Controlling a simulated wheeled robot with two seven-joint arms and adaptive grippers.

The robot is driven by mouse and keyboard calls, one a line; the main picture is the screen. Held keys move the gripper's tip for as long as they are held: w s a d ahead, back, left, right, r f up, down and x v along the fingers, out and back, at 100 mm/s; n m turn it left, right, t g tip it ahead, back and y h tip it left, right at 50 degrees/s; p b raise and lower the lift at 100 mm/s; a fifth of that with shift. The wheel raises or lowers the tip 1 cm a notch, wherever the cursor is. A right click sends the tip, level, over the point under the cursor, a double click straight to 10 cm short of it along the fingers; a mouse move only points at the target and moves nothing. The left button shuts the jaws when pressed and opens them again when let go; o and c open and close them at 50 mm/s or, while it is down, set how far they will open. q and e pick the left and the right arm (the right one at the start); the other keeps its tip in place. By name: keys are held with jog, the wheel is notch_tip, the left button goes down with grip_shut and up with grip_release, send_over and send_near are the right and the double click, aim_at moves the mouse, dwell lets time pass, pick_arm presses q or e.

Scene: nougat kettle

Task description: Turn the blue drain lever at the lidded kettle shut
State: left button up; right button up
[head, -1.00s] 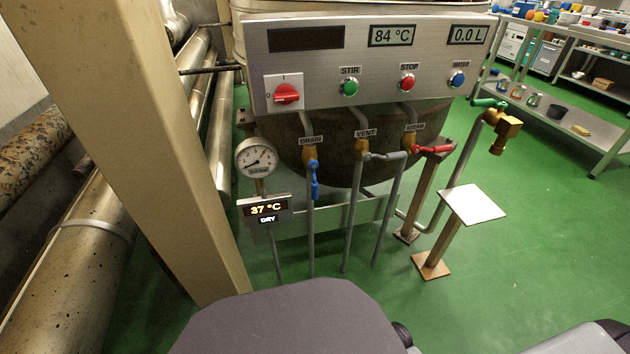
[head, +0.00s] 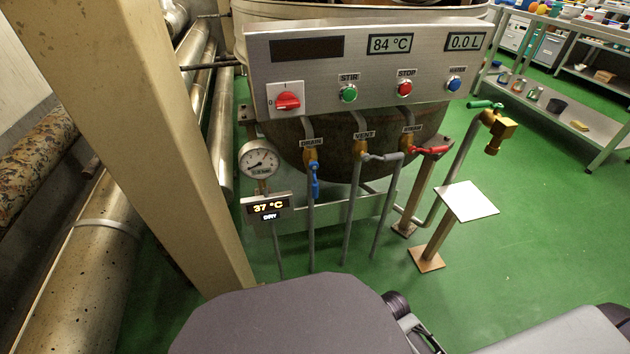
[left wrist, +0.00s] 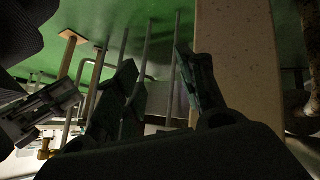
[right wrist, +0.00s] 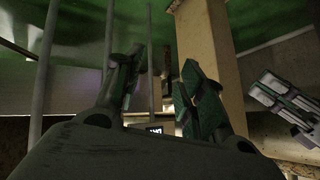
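The blue drain lever (head: 315,180) hangs straight down, in line with its pipe, below the brass drain valve (head: 311,158) in the head view. The valve sits under the lidded kettle (head: 340,150), below a "DRAIN" label. Neither gripper shows in the head view. My left gripper (left wrist: 155,60) has its fingers spread in the left wrist view, with pipes behind the gap. My right gripper (right wrist: 162,58) has its fingers spread in the right wrist view, with a pipe and a beige post behind. I see nothing held in either. The lever cannot be made out in the wrist views.
A dial gauge (head: 258,160) and a "37 °C DRY" display (head: 267,207) stand just left of the lever. Grey vent (head: 383,157) and red steam (head: 431,151) levers are to the right. A beige column (head: 150,150) stands left.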

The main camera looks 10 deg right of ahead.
pick_arm(q)
jog(key=w+r+p, duration=0.4)
jog(key=r+p, duration=0.9)
jog(key=r, duration=0.1)
pick_arm(e)
jog(key=w+d+r+n+t+y+p, duration=0.1)
jog(key=w+d+r+n+t, duration=0.15)
jog(key=w+d+r, duration=0.35)
jog(key=w+d+r+n+t+y+p, duration=0.1)
jog(key=w+d+r+n, duration=0.25)
jog(key=r, duration=0.45)
pick_arm(q)
jog(key=s+a+f+g+y, duration=0.4)
jog(key=s+a+f+g, duration=0.1)
jog(key=s+a+f, duration=0.2)
jog(key=s+f, duration=0.1)
jog(key=s, duration=0.1)
jog(key=shift+s+m+g, duration=0.3)
jog(key=shift+g, duration=0.1)
pick_arm(e)
notch_tip(320, 180, up, 8)
jog(key=m+t+y, duration=0.1)
jog(key=t+y, duration=0.1)
jog(key=t, duration=0.2)
jog(key=shift+w+a+f+m+y, duration=0.25)
jog(key=shift+m+y, duration=0.15)
jog(key=shift+w+a, duration=0.1)
jog(key=shift+w, duration=0.05)
